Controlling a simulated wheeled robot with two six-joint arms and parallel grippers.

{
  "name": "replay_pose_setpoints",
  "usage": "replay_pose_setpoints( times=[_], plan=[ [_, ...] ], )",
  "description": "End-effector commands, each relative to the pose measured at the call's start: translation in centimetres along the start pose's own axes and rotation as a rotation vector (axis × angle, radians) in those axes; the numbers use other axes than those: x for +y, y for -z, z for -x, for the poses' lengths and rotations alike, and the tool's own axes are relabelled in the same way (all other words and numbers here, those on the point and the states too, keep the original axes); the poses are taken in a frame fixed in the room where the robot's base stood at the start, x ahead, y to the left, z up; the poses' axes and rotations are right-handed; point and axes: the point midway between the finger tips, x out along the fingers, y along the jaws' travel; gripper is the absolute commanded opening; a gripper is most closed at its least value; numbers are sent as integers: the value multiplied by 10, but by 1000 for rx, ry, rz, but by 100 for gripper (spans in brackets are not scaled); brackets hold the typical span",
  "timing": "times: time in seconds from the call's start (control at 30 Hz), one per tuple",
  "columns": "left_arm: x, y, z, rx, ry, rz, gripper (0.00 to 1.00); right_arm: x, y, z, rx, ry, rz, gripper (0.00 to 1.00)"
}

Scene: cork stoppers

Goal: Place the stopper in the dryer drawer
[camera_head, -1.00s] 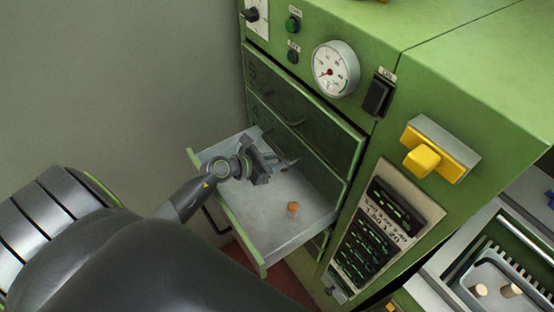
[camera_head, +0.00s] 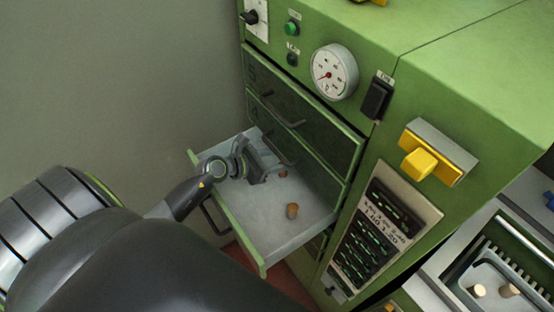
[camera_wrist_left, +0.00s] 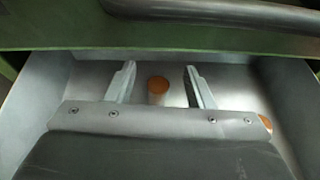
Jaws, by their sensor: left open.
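The dryer drawer (camera_head: 245,218) is pulled out from the green cabinet, with a pale metal floor. One cork stopper (camera_head: 292,211) stands on the drawer floor towards the right. A second cork stopper (camera_head: 283,173) is inside the drawer beside my left gripper (camera_head: 268,174). In the left wrist view, that stopper (camera_wrist_left: 158,86) stands between the two spread fingers of the left gripper (camera_wrist_left: 160,82), with clear space on both sides. The left gripper is open and low in the drawer. Part of the other stopper (camera_wrist_left: 265,122) shows at the right of the wrist view. My right gripper is not in view.
Closed drawers with handles (camera_head: 290,123) sit above the open one. A control panel (camera_head: 379,231), a gauge (camera_head: 334,72) and a yellow-handled latch (camera_head: 420,163) are on the cabinet front.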

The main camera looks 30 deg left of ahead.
Motion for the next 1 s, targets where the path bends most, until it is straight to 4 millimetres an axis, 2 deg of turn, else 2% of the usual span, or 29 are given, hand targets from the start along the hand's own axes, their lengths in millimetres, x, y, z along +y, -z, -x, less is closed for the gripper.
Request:
replay_pose_setpoints(
  times=[0.03, 0.2, 0.43, 0.67, 1.0],
  plan=[
    [0, 6, 13, 8, 0, -4, 48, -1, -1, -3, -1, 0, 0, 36],
    [0, 6, 53, 10, 2, -5, 48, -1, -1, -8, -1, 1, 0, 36],
    [0, 5, 92, 8, 1, -3, 48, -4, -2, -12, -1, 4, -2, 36],
    [0, 3, 108, 5, 0, 0, 48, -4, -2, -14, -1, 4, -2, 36],
    [0, 3, 110, 4, 0, 1, 48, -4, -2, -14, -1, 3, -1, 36]
  ],
)
